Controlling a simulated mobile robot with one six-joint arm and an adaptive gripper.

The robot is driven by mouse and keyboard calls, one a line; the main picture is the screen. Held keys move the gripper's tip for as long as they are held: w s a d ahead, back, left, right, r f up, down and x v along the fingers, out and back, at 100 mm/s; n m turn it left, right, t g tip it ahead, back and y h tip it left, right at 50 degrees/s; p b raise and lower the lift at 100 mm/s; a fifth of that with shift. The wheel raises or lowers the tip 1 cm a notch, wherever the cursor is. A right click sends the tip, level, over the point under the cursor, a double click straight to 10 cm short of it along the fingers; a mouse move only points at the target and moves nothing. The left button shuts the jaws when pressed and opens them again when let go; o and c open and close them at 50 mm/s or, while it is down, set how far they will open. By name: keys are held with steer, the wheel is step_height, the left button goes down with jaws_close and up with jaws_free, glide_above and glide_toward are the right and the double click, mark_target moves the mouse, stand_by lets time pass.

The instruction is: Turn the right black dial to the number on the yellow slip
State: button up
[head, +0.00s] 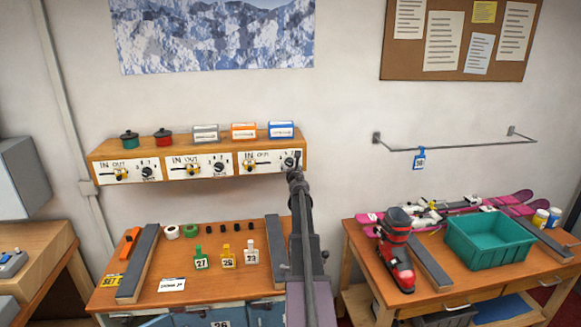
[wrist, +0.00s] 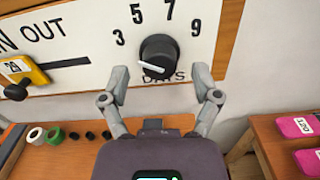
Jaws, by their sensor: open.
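The right black dial (wrist: 157,54) is on a white panel in the wrist view, with 3, 5, 7 and 9 around its top and "DAYS" partly hidden below. Its white pointer line slants, its left end at the lower left, below the 3. My gripper (wrist: 160,78) is open, with one finger on each side, just below and in front of the dial; I see no contact. In the head view my gripper (head: 296,172) covers part of the right dial (head: 289,162). A yellow slip (head: 112,280) lies at the bench's left end; its lettering starts with "SET", its number too small to read surely.
A yellow slider (wrist: 24,74) sits left of the dial. Two more panels with dials (head: 219,168) are to the left on the wooden shelf (head: 100,157). A corkboard (head: 400,62) holds another yellow paper (head: 484,11). Tags and rolls lie on the bench (head: 190,295) below.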

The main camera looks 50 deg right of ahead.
steer(key=shift+w+d, duration=0.3)
jaws_close()
